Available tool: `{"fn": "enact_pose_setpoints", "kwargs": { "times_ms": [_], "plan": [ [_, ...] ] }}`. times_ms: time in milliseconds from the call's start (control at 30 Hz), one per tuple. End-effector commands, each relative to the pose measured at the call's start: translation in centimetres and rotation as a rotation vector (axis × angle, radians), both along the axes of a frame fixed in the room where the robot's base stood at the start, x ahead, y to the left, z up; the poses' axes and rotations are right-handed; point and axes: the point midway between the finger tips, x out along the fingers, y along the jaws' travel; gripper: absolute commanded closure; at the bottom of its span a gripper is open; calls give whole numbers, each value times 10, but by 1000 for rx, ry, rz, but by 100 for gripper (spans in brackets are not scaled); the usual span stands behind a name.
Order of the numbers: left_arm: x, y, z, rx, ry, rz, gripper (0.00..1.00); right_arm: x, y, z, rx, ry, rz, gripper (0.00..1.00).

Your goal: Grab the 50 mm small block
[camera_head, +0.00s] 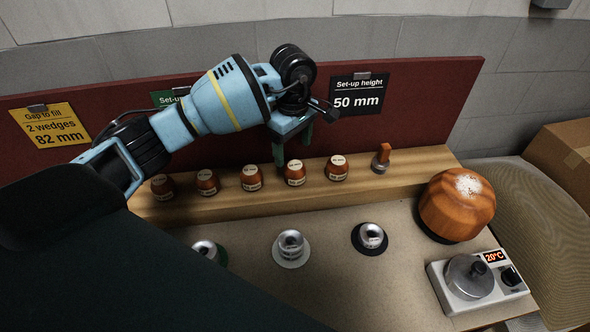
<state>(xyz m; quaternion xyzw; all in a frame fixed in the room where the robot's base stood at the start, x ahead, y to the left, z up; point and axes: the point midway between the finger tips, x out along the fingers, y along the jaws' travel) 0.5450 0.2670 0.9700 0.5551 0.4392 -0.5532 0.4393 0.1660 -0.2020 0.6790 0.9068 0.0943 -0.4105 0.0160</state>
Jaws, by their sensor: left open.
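My left gripper (292,153) is open and points down, behind or above the third and fourth blocks. It holds nothing that I can see. A black sign (357,94) reads "Set-up height 50 mm". My right gripper is not in view.
Several metal pieces on round bases sit in front. A large wooden dome (457,210) and a heater reading 20°C (477,283) are at right. A red board (430,100) stands behind.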

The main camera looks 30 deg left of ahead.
Motion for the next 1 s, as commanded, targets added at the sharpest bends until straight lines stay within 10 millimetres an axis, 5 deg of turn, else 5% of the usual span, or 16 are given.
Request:
{"fn": "enact_pose_setpoints", "kwargs": {
  "times_ms": [367,700,1000],
  "plan": [
    [-2,-1,-23,-1,1,-1,25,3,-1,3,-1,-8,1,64],
    [-5,-4,-65,-1,2,1,25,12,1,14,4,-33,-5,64],
    [-5,-3,-71,-1,0,0,25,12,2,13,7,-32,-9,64]
  ]
}}
